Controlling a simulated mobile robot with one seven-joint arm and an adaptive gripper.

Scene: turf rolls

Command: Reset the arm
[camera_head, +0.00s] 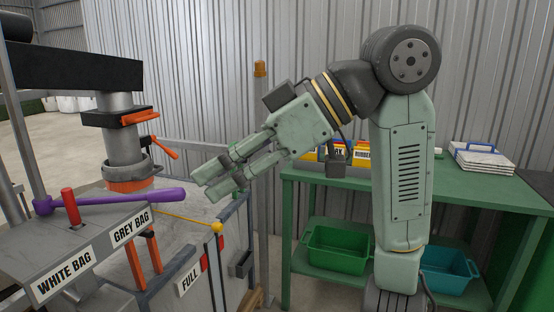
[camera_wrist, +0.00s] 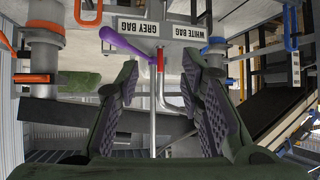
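My arm rises at the right of the head view and bends over to the left. My gripper (camera_head: 213,183) hangs in the air, pointing down and left, in front of the bagging machine. In the wrist view my gripper (camera_wrist: 160,68) has its two padded fingers well apart, with nothing between them. The wrist picture shows the machine upside down beyond the fingers. No held object shows in either view.
Left is a machine panel (camera_head: 88,262) marked WHITE BAG and GREY BAG, with a red handle (camera_head: 68,207) and purple lever (camera_head: 110,198). A yellow-knobbed rod (camera_head: 217,227) lies below my gripper. A green bench (camera_head: 465,190) stands behind my arm, with green (camera_head: 338,250) and teal (camera_head: 450,270) bins below.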

